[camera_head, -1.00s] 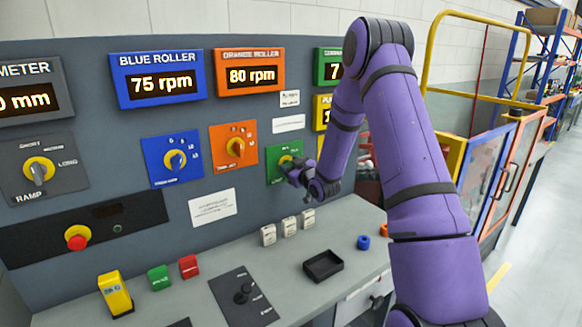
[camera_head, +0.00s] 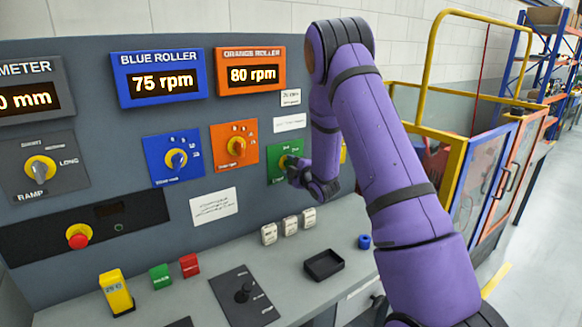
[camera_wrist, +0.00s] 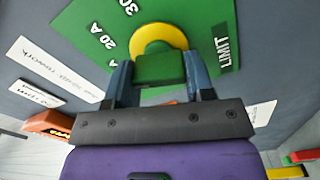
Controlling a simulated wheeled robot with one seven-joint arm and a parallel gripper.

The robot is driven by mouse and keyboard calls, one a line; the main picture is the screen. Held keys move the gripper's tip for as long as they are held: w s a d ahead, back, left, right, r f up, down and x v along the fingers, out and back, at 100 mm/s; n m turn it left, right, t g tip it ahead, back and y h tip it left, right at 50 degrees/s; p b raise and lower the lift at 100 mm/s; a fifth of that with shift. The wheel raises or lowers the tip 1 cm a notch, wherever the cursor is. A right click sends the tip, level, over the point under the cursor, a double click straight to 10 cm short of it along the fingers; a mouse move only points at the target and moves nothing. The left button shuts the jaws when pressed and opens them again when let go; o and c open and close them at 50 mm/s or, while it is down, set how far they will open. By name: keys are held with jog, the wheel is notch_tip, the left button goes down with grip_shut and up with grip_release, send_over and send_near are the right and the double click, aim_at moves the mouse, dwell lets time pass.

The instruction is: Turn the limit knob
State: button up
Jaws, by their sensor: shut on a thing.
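The limit knob (camera_wrist: 158,68) is a green grip on a yellow disc, mounted on a green plate (camera_wrist: 200,22) marked LIMIT, 20 A and 30 in the wrist view. My gripper (camera_wrist: 158,80) is shut on the green grip, one finger on each side. In the head view the green plate (camera_head: 274,169) is on the grey panel, and my wrist hides part of it and most of the knob.
An orange knob plate (camera_head: 247,160) and a blue knob plate (camera_head: 160,172) are left of the green one. Below, the desk carries white blocks (camera_head: 290,226), a black tray (camera_head: 323,265) and a joystick plate (camera_head: 262,300). A red button (camera_head: 78,236) sits lower left.

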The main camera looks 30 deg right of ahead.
jog(key=shift+f+n, duration=0.15)
jog(key=shift+n, duration=1.45)
jog(key=o, duration=0.9)
jog(key=s, duration=1)
jog(key=shift+s+d, duration=0.2)
jog(key=shift+s, duration=0.2)
